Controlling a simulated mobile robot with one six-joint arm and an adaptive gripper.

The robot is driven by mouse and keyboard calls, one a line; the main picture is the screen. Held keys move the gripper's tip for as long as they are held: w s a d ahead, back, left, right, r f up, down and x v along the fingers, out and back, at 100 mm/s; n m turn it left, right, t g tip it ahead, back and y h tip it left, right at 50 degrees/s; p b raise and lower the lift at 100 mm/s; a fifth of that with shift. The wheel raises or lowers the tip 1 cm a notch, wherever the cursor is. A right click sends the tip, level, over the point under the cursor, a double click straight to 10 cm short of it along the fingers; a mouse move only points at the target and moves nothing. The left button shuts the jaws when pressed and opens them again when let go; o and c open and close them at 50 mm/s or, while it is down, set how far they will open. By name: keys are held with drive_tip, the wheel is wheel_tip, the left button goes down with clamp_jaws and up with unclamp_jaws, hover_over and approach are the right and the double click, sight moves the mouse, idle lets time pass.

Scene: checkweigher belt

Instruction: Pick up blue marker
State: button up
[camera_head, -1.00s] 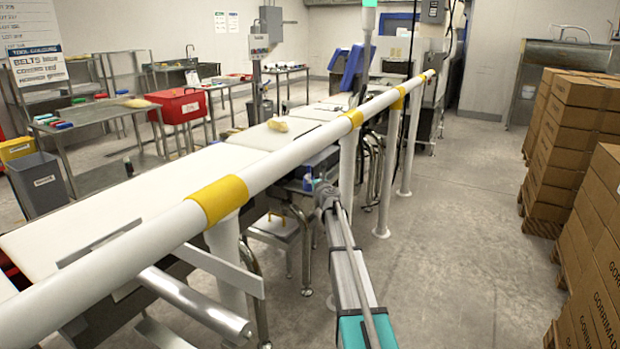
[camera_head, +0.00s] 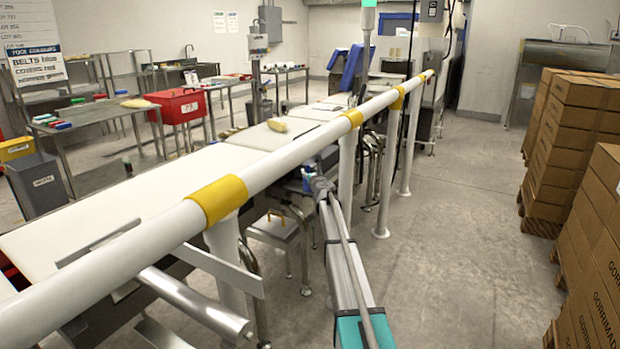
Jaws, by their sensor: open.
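I cannot make out a blue marker for certain. A small blue item (camera_head: 62,126) lies on the steel table at the left, among red and green ones; it is too small to identify. My arm reaches up from the bottom middle, on the right side of the white rail. My gripper (camera_head: 320,182) is at its far end, small and beside the rail; its fingers cannot be made out and nothing is seen held. A small blue patch (camera_head: 307,172) shows just left of it, under the rail; I cannot tell what it is.
The white rail (camera_head: 120,254) with yellow bands runs diagonally between my arm and the pale belt (camera_head: 130,200). A red toolbox (camera_head: 181,106) stands at the left. Stacked cartons (camera_head: 575,125) line the right. The floor between rail and cartons is clear.

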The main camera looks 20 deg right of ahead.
sight(309, 169)
drive_tip(key=shift+w+d, duration=0.2)
drive_tip(key=shift+w, duration=0.75)
drive_tip(key=shift+w+d, duration=0.15)
drive_tip(key=shift+w, duration=0.8)
clamp_jaws()
